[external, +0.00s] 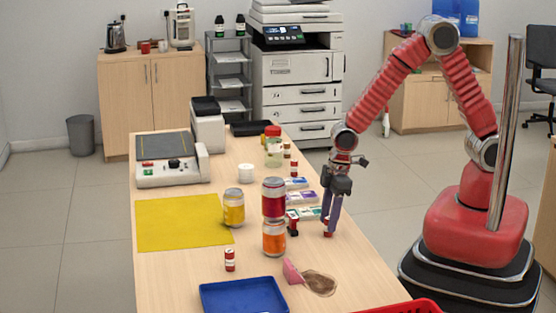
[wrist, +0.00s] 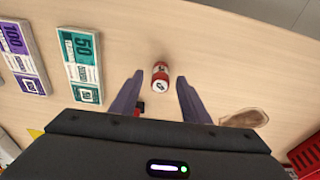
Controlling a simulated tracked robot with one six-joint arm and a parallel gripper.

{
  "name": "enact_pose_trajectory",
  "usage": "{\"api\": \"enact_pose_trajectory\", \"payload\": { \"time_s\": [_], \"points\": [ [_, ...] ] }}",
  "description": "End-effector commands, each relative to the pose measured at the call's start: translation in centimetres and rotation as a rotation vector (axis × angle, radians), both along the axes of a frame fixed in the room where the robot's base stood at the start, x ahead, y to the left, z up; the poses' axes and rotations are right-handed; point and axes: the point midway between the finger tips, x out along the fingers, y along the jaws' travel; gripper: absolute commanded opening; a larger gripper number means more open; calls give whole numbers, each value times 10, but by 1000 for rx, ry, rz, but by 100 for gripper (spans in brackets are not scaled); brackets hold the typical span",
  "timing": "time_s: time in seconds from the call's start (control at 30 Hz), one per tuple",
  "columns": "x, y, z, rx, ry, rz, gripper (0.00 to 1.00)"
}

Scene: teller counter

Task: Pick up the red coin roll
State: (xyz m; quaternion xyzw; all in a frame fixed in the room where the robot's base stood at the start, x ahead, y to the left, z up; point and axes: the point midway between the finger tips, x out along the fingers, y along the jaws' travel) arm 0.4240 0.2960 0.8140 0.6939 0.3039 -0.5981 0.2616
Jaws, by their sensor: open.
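A small red coin roll (wrist: 160,75) with a pale band and dark mark stands on the table in the wrist view, between and just beyond the fingertips of my gripper (wrist: 158,85). Clear table shows on both sides of it, and neither finger appears to touch it. In the external view my gripper (external: 330,218) points down near the table's right edge. The coin roll (external: 327,226) is partly hidden there by the fingers. My gripper is open and empty.
Banknote packs (wrist: 81,65) lie left of the roll in the wrist view. A similar red roll (external: 230,260) stands nearer the camera.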

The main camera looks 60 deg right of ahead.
Motion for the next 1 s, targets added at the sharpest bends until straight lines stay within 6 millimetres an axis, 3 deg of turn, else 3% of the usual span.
{"api": "enact_pose_trajectory", "payload": {
  "time_s": [0.63,1.0],
  "points": [
    [1,1,-6,1,-1,0,42],
    [1,1,-6,1,-1,0,17]
  ]
}}
